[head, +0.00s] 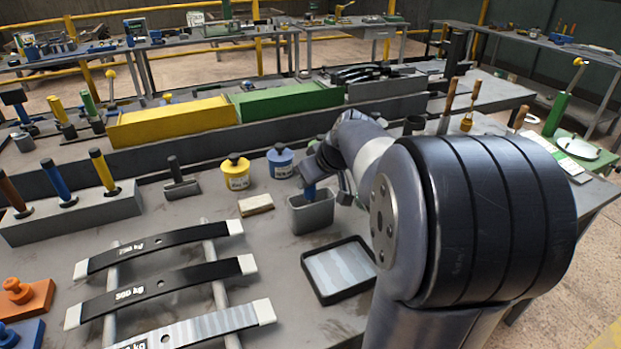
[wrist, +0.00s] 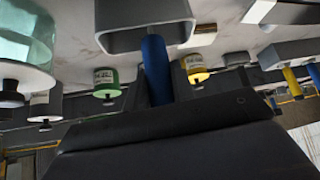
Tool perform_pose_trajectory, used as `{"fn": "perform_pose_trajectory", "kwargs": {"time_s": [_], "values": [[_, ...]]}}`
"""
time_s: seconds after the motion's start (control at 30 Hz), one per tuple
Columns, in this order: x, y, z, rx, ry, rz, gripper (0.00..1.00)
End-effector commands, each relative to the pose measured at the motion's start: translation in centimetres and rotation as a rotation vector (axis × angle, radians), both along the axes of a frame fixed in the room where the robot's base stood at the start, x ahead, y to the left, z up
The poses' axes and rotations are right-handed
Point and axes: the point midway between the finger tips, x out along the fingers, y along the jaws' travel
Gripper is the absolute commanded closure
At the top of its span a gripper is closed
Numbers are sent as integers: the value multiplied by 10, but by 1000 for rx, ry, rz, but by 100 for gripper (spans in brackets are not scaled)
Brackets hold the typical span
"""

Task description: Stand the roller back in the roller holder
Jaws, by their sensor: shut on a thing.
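The grey box-shaped roller holder (head: 311,216) stands on the bench in the head view, behind the black tray. It shows upside down at the top of the wrist view (wrist: 120,40). My gripper (head: 322,172) is above the holder, shut on the roller's blue handle (head: 310,191). In the wrist view the blue handle (wrist: 156,65) stands between the two dark fingers (wrist: 159,85) and runs to the holder's mouth. The roller's head is hidden, and I cannot tell how deep it sits in the holder.
A shallow black tray (head: 338,270) lies in front. Leaf springs (head: 160,287) fill the left front. My arm hides the right.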

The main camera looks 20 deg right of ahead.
Motion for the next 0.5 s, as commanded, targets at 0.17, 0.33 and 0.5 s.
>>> {"fn": "perform_pose_trajectory", "kwargs": {"time_s": [0.17,0.33,0.5], "values": [[0,0,-5,0,0,0,100],[0,0,-8,0,0,0,100],[0,0,-8,0,0,0,66]]}}
